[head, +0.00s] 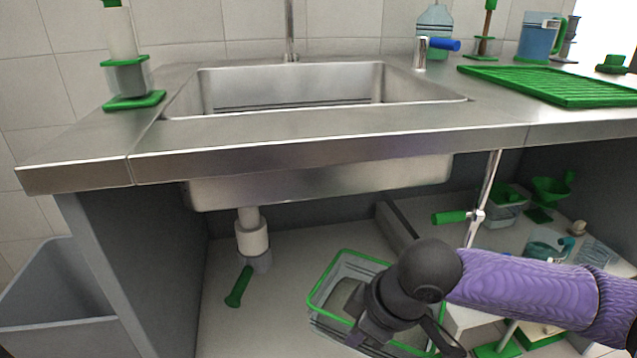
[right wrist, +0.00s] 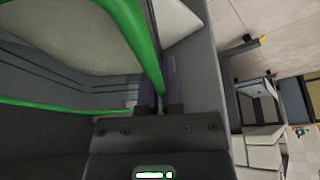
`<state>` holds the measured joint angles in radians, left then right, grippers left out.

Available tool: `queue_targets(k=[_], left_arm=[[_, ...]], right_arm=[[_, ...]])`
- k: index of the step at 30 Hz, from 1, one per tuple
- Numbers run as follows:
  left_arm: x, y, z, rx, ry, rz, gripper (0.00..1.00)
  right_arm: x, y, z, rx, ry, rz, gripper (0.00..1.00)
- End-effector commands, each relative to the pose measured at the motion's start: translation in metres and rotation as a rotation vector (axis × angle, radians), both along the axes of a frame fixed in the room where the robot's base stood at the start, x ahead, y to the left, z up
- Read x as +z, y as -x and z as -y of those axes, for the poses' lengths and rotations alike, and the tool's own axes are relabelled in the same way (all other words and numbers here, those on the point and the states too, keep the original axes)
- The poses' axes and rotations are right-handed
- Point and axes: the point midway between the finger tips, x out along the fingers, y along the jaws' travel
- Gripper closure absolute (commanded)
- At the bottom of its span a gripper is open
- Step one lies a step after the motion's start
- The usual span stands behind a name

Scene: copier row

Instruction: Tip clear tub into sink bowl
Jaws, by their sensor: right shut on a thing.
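The clear tub (head: 326,276) with a green rim is low in front of the open space under the counter. In the right wrist view its green rim (right wrist: 130,20) runs between my fingers. My right gripper (head: 372,316) is shut on the tub's rim; its fingers (right wrist: 160,92) show on either side of it. Gripper and forearm hide the tub's right part. I cannot tell what is inside the tub. The steel sink bowl (head: 290,88) is set in the counter, above and behind the tub. My left gripper is not in view.
The counter's front edge (head: 330,142) lies between tub and bowl. A valve with a green handle (head: 450,217) and a drain pipe (head: 251,235) are under it. A green rack (head: 560,85) and a bottle (head: 435,20) stand right of the sink. A grey bin (head: 60,290) is at left.

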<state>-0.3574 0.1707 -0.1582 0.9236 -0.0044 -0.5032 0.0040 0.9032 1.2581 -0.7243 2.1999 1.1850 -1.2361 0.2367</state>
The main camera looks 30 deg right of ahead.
Motion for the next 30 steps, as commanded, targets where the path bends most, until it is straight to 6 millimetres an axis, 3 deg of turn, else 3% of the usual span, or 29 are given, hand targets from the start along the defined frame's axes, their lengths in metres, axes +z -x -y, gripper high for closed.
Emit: queue_targets(k=[3,12,18,30], left_arm=[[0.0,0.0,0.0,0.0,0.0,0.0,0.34],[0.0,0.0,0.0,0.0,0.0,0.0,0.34],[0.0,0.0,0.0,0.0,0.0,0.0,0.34],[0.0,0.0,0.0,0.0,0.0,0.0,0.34]], right_arm=[[0.036,0.002,-0.018,-0.119,-0.008,0.011,1.0],[0.103,0.009,-0.048,-0.381,-0.01,0.011,1.0],[0.13,0.012,-0.059,-0.495,-0.005,0.005,1.0],[0.153,0.015,-0.069,-0.588,-0.001,0.006,1.0]])
